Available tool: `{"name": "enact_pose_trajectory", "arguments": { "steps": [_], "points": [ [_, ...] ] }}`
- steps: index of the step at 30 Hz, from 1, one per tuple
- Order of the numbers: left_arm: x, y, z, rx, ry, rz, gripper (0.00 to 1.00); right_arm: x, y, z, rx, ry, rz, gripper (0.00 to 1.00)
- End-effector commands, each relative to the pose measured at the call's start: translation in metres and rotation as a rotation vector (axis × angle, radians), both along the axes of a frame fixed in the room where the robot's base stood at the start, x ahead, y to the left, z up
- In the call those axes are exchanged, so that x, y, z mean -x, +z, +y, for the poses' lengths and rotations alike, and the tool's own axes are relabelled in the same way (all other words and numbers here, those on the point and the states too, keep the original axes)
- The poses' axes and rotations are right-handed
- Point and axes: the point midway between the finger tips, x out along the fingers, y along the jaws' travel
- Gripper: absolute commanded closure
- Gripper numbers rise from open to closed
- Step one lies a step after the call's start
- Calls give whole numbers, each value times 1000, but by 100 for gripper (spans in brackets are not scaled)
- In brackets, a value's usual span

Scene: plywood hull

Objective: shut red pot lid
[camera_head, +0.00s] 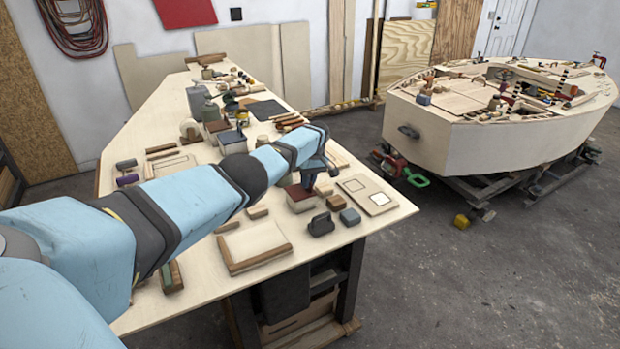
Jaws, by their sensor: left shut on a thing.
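A small square pot (302,207) with pale sides stands near the front right edge of the workbench. Its dark red lid (298,193) shows at the top of the pot. My left gripper (309,181) points down at the back right of the lid, with its jaws shut on what looks like the lid's edge or handle. The grip itself is small and partly hidden, and I cannot tell whether the lid is fully seated or slightly raised. My right gripper is not in view.
Close by are a black block (321,225), a grey-blue block (350,217), a flat panel with two pale squares (367,195) and a wood-edged board (253,245). More tools and containers crowd the bench behind my arm. A plywood boat hull (470,145) stands at the right.

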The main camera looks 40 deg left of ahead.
Motion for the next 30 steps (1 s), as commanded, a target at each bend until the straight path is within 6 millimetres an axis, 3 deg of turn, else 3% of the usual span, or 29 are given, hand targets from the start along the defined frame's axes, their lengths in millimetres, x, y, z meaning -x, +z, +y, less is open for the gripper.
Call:
{"name": "enact_pose_trajectory", "arguments": {
  "steps": [13, 15, 17, 30],
  "points": [
    [5, -8, -4, 1, -4, 24, 100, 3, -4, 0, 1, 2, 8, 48],
    [5, -8, -4, 1, -4, 24, 78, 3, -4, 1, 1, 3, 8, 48],
    [5, -8, -4, 1, -4, 23, 66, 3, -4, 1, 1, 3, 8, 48],
    [3, -3, -1, -3, -2, 14, 66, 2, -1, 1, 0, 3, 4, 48]
  ]
}}
